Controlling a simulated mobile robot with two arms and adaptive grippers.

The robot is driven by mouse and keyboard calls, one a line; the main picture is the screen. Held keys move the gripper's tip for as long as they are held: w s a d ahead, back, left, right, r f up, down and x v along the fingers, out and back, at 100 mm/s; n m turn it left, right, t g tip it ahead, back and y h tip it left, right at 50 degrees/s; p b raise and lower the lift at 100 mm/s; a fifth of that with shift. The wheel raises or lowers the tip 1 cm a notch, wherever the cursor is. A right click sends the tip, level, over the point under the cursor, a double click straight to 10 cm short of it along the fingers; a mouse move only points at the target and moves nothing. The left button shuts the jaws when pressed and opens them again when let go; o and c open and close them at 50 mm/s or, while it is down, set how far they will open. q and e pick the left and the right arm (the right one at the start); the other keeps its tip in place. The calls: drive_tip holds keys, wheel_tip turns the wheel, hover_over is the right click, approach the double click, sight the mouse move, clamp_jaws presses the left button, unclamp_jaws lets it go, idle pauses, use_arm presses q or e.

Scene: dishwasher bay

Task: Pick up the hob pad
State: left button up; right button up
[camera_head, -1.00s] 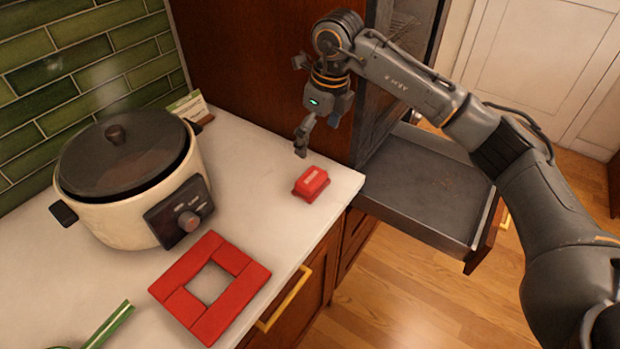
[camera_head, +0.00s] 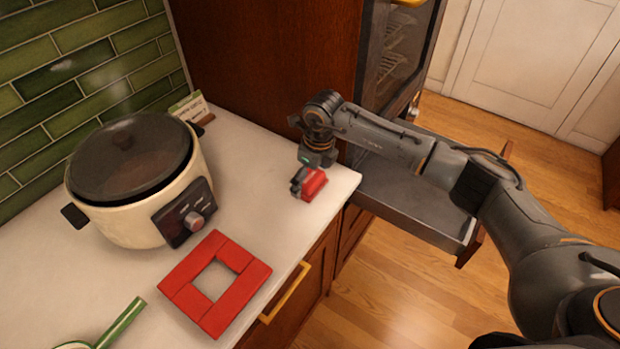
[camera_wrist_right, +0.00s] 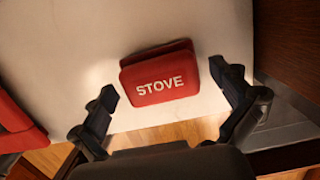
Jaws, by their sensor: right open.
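The hob pad is a small red block (camera_head: 314,184) near the counter's right end. In the right wrist view the red pad (camera_wrist_right: 160,78) shows the white word "STOVE" on its face. My right gripper (camera_head: 301,186) is low over the counter at the pad, covering part of its left side in the head view. In the right wrist view the fingers of my right gripper (camera_wrist_right: 168,93) are spread open, one on each side of the pad, with gaps between. My left gripper is not in view.
A red square frame (camera_head: 235,301) lies on the white counter (camera_head: 250,215). A cream cooker with a dark lid (camera_head: 128,160) stands against the green tiles. A green handle (camera_head: 121,322) is at lower left. A grey pull-out tray (camera_head: 412,210) is beyond the counter's right end.

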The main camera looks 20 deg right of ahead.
drive_tip(key=c, duration=1.2)
drive_tip(key=shift+r, duration=0.3)
wheel_tip(320, 180, up, 2)
drive_tip(key=shift+w+r+b, duration=0.1)
drive_tip(key=shift+b, duration=0.4)
drive_tip(key=s+d+r+b, duration=0.5)
drive_tip(key=s+d+r, duration=0.3)
drive_tip(key=s+r, duration=0.2)
drive_tip(key=shift+s+d, duration=0.25)
drive_tip(key=shift+s, duration=0.4)
drive_tip(key=shift+r, duration=0.1)
